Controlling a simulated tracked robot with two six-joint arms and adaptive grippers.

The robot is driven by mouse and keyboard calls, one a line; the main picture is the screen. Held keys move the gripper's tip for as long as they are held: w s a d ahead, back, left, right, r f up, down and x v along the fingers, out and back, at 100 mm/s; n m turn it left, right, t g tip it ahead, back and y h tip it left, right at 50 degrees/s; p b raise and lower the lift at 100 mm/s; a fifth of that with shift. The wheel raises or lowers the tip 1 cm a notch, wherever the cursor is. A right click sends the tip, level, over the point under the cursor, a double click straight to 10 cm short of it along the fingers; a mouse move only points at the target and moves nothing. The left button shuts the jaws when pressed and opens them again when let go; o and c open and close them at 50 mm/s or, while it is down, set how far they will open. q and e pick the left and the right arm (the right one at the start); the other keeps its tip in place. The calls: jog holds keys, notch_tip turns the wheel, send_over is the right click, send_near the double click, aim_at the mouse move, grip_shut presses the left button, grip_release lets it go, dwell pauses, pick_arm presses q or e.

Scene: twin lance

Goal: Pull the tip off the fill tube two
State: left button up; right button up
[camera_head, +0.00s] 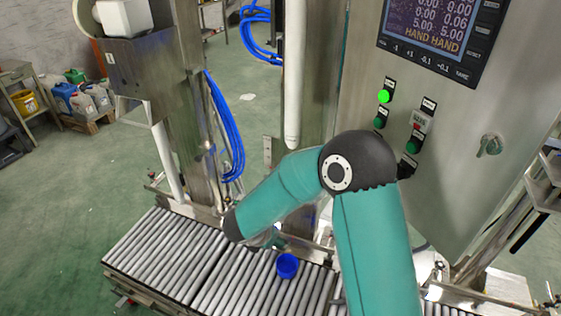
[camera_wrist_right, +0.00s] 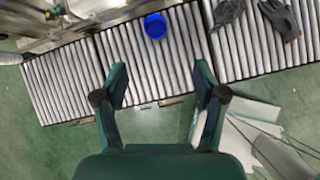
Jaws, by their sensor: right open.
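Two white fill tubes hang over the roller conveyor in the head view. The nearer fill tube (camera_head: 294,75) ends in a rounded tip (camera_head: 291,142) above my arm. The other fill tube (camera_head: 168,165) hangs at the left by a steel column. I cannot tell which is number two. In the wrist view, my right gripper (camera_wrist_right: 160,75) is open and empty, its fingers spread above the conveyor's front edge. In the head view it is mostly hidden behind my wrist. No fill tube clearly shows between its fingers. My left gripper is not in view.
A blue round container (camera_head: 287,265) stands on the roller conveyor (camera_head: 165,252); it also shows ahead of my fingers (camera_wrist_right: 155,26). Dark gloves (camera_wrist_right: 281,20) lie on the rollers at the right. A steel control cabinet (camera_head: 440,130) stands at the right. Blue hoses (camera_head: 230,135) hang behind.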

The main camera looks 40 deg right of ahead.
jog(key=w+d+r+n+t+h, duration=0.1)
jog(key=w+d+r+h, duration=0.15)
jog(key=r, duration=0.35)
jog(key=w+d+r+n+t+h, duration=0.1)
jog(key=w+d+r+t, duration=0.15)
jog(key=r, duration=0.25)
jog(key=t+h, duration=0.1)
jog(key=h, duration=0.3)
send_near(289, 140)
jog(key=w+d+r, duration=0.1)
jog(key=d, duration=0.2)
jog(key=shift+n, duration=0.4)
jog(key=shift+a+f+x, duration=0.1)
jog(key=shift+f+x, duration=0.2)
jog(key=shift+x, duration=1.25)
jog(key=shift+a+f+x, duration=0.1)
jog(key=shift+f+x, duration=0.2)
jog(key=shift+x, duration=1.3)
jog(key=shift+a+f+x, duration=0.1)
jog(key=shift+f+x, duration=0.15)
jog(key=shift+x, duration=1.3)
grip_shut()
